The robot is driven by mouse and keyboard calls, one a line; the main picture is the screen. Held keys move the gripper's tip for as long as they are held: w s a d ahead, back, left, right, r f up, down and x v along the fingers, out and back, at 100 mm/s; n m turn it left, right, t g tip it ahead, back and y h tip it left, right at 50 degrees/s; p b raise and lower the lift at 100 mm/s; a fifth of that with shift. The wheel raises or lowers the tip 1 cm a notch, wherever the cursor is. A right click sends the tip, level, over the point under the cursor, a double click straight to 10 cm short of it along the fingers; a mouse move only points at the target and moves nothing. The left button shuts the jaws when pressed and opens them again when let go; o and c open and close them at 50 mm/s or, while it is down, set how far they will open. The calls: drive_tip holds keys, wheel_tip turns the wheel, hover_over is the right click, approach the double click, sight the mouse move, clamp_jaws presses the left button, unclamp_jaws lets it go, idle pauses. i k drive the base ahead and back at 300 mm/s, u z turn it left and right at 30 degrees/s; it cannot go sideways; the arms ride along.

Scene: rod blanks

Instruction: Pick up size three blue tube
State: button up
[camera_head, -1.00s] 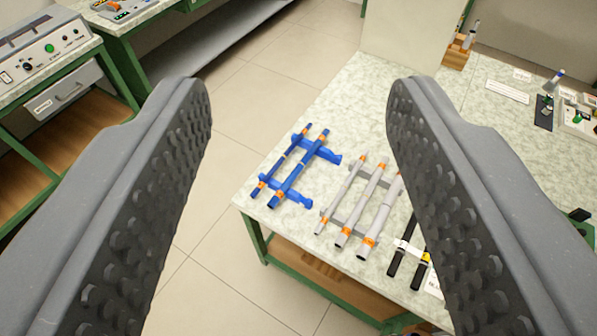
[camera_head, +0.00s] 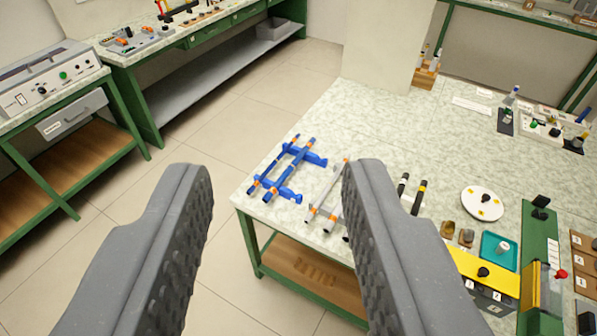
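Two blue tubes with orange bands lie side by side across a blue rack (camera_head: 316,158) near the left front corner of the table. The left blue tube (camera_head: 267,168) looks thinner than the right blue tube (camera_head: 289,172). No size marks can be read. My gripper (camera_head: 278,170) is open and empty. Its two ridged grey fingers are wide apart in the foreground, with the blue rack beyond and between their tips, well out of reach.
The speckled table (camera_head: 370,115) has free room behind the racks. Black tubes (camera_head: 417,197), a white disc (camera_head: 482,203), a teal tray (camera_head: 498,251) and a yellow-topped box (camera_head: 480,268) stand to the right. A bench with a control box (camera_head: 50,80) is at left; floor lies between.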

sight(271, 192)
drive_tip(key=u, duration=0.1)
drive_tip(key=i, duration=1.45)
drive_tip(key=z, duration=0.5)
